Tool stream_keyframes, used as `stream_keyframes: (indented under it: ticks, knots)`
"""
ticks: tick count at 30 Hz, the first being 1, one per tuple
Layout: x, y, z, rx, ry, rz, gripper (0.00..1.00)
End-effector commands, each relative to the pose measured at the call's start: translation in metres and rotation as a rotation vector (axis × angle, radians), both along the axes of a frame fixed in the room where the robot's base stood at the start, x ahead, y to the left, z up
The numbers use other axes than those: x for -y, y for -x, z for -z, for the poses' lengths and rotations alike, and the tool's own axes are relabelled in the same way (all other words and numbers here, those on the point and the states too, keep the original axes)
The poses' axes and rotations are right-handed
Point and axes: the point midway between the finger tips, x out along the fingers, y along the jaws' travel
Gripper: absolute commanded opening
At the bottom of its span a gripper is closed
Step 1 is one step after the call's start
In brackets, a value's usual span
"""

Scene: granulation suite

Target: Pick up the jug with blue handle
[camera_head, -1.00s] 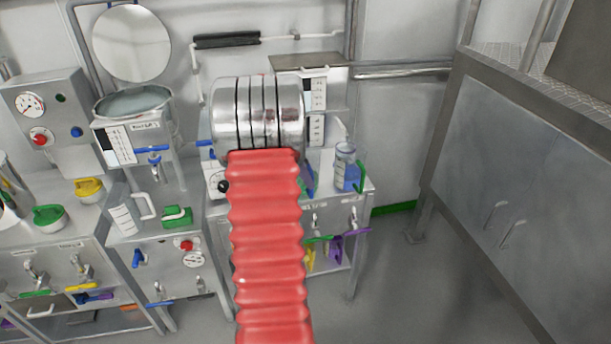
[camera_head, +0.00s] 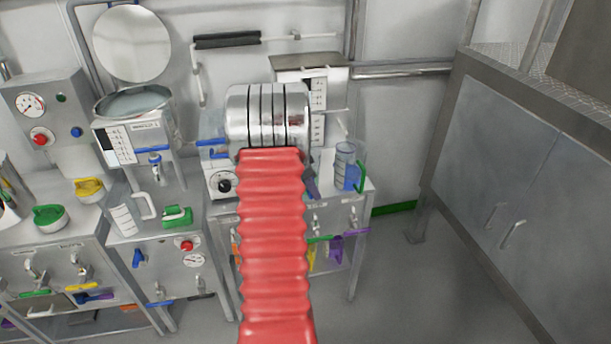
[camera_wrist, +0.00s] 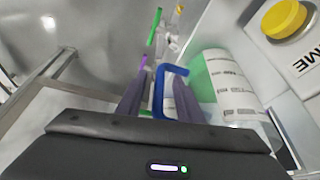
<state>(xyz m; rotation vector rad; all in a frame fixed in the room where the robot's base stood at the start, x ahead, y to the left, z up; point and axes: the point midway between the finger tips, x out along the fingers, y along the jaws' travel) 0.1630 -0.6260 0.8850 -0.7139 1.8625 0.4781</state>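In the wrist view, the blue handle (camera_wrist: 158,92) of the jug stands between the two fingers of my gripper (camera_wrist: 157,90). The fingers are apart, with a gap on both sides of the handle's grip bar. The jug's body seems to lie behind the right finger and is mostly hidden. In the head view my red-sleeved arm and silver wrist cover the spot, and I cannot make out the blue-handled jug there. A dark finger of my gripper (camera_head: 312,188) shows just right of the sleeve.
A jug with a green handle and blue contents (camera_head: 345,168) stands on the right bench end. A white cylinder with print and a green band (camera_wrist: 222,85) is close to my right finger. A yellow button (camera_wrist: 284,18) is beyond it. Floor at right is clear.

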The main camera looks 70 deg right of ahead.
Motion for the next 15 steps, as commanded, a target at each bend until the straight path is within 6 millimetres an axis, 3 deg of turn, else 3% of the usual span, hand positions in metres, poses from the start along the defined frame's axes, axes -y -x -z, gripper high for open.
stream_keyframes:
  ticks: [15]
  knots:
    - [0.0002, 0.0003, -0.0005, 0.0, 0.0, 0.001, 0.33]
